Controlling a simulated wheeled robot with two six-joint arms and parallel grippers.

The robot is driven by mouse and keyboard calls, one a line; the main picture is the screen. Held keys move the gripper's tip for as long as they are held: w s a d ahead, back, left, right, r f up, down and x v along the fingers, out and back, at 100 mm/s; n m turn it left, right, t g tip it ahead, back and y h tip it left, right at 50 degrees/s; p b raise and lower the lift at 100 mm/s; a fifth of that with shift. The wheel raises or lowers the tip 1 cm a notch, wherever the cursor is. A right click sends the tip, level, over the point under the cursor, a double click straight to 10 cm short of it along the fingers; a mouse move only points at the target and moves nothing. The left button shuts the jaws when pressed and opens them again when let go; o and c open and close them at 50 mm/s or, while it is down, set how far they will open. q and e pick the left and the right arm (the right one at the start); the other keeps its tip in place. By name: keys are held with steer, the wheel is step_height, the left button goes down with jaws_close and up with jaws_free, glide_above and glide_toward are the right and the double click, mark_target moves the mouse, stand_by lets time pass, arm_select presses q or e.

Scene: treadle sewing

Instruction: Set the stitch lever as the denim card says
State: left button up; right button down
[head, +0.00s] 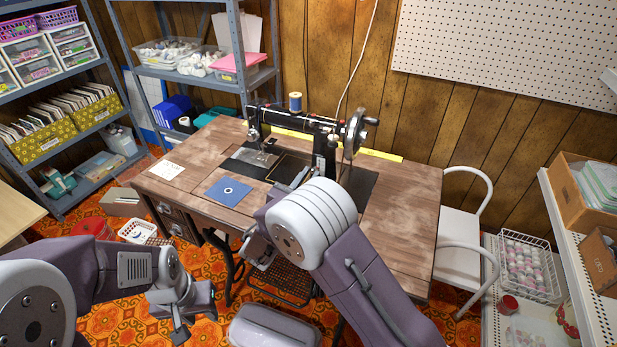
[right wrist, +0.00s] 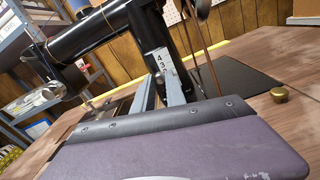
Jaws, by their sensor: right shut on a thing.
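The black sewing machine (head: 290,118) stands on the wooden treadle table (head: 405,215). In the right wrist view, its pillar carries a pale number plate (right wrist: 158,60) with a 4 and a 3 readable. My right gripper (right wrist: 170,92) reaches the pillar just below this plate, its fingers shut on what looks like the stitch lever, mostly hidden between them. In the head view my right arm hides this spot. A white card (head: 167,171) and a blue square (head: 228,190) with a white ring lie on the table; their writing is too small to read. My left gripper (head: 182,322) hangs low, away from the table.
A brass knob (right wrist: 279,94) stands on the tabletop. The handwheel (head: 355,132) is at the machine's right end. A yellow tape (head: 385,155) lies along the back. A white chair (head: 462,225) stands at the right. Shelves flank the table. The table's right side is bare.

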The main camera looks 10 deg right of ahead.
mark_target(316, 158)
stand_by(0.4)
step_height(316, 158, up, 3)
steer(key=p, duration=0.2)
steer(key=shift+r+p, duration=0.1)
steer(key=shift+p, duration=0.2)
steer(key=shift+f, duration=0.2)
steer(key=c, duration=1.4)
jaws_free()
steer(key=shift+r, duration=0.1)
steer(key=shift+o, duration=0.2)
steer(key=p+v, duration=0.1)
steer(key=v, duration=0.8)
